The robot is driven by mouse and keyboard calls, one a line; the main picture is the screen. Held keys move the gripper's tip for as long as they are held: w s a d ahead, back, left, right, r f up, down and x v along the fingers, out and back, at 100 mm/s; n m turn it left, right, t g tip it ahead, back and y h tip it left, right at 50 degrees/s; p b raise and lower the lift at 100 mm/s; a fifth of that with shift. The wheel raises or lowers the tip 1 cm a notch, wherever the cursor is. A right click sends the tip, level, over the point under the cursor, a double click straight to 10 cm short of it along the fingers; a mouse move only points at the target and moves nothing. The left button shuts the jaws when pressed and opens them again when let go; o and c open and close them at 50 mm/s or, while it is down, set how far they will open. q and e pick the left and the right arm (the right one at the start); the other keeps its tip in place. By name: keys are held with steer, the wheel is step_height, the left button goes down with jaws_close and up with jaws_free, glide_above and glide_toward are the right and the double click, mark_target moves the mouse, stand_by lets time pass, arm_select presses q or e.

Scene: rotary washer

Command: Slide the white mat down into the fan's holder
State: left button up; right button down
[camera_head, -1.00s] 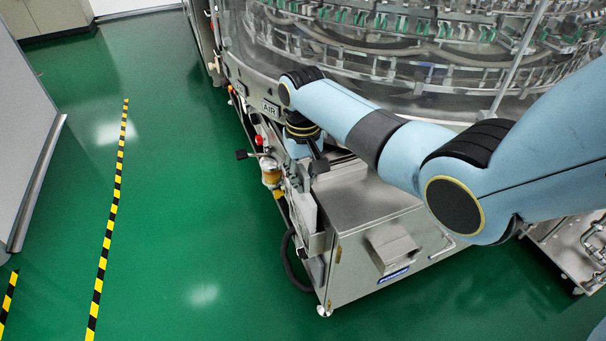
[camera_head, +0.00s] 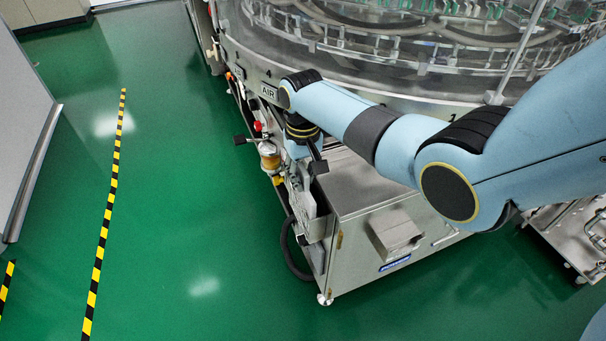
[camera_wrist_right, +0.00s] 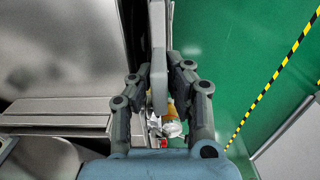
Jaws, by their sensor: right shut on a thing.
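My right gripper (camera_wrist_right: 160,78) is shut on the white mat (camera_wrist_right: 158,45), which shows nearly edge-on as a pale grey upright plate between the fingers. In the head view my right gripper (camera_head: 312,160) hangs down beside the left side of the steel cabinet, partly hidden by my own arm. A pale upright plate below it (camera_head: 303,200) looks like the mat, close along the cabinet's side. I cannot make out the fan's holder clearly, nor whether the mat touches it. My left gripper is not in view.
The steel cabinet (camera_head: 350,262) stands below the round washer (camera_head: 400,60). An amber filter bowl (camera_head: 270,161), a red knob (camera_head: 257,126) and a black hose (camera_head: 287,250) crowd its left side. The green floor (camera_head: 180,220) to the left is clear.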

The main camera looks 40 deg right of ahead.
steer(key=c, duration=1.2)
jaws_free()
step_height(320, 180, up, 12)
